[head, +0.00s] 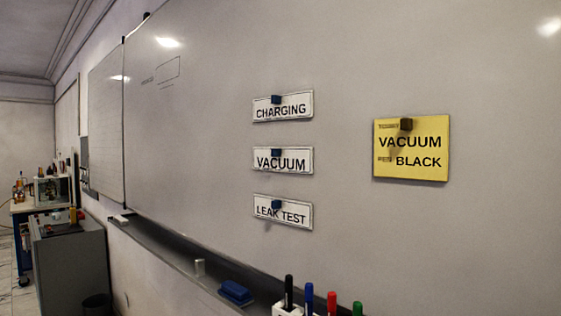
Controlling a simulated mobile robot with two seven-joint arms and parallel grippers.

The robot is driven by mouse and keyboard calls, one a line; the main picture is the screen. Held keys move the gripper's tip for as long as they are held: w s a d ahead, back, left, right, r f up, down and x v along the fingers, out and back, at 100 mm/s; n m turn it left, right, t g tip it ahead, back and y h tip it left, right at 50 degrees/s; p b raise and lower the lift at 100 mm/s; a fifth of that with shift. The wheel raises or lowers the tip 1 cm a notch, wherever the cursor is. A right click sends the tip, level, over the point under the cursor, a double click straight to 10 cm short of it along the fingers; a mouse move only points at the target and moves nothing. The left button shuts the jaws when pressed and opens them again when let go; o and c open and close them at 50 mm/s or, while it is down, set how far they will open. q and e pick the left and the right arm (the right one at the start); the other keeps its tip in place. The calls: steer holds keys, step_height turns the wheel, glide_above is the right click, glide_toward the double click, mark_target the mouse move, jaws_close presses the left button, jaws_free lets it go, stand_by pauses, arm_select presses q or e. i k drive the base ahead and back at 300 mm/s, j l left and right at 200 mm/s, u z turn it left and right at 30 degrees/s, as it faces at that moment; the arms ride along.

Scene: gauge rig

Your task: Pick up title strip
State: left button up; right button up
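Three white title strips hang in a column on the whiteboard (210,170), each with a small dark blue magnet at its upper edge. The top strip reads CHARGING (290,113), the middle one VACUUM (296,163), the bottom one LEAK TEST (294,216). To their right, a yellow card (411,170) under a dark magnet (406,124) reads VACUUM and BLACK; its smaller print is too small to read. Neither of my grippers shows in the head view.
A grey cabinet (75,270) and a blue-framed bench (24,208) stand at left.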

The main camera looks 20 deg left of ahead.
mark_target(296, 160)
steer(key=i+j+z, duration=0.1)
steer(key=z, duration=0.3)
steer(key=j+z, duration=0.7)
steer(key=j, duration=1.15)
steer(key=j+z, duration=0.15)
steer(key=j, duration=0.55)
steer(key=k+j, duration=0.1)
steer(key=j, duration=0.55)
steer(key=j+z, duration=0.15)
steer(key=j, duration=0.5)
steer(key=k, duration=0.05)
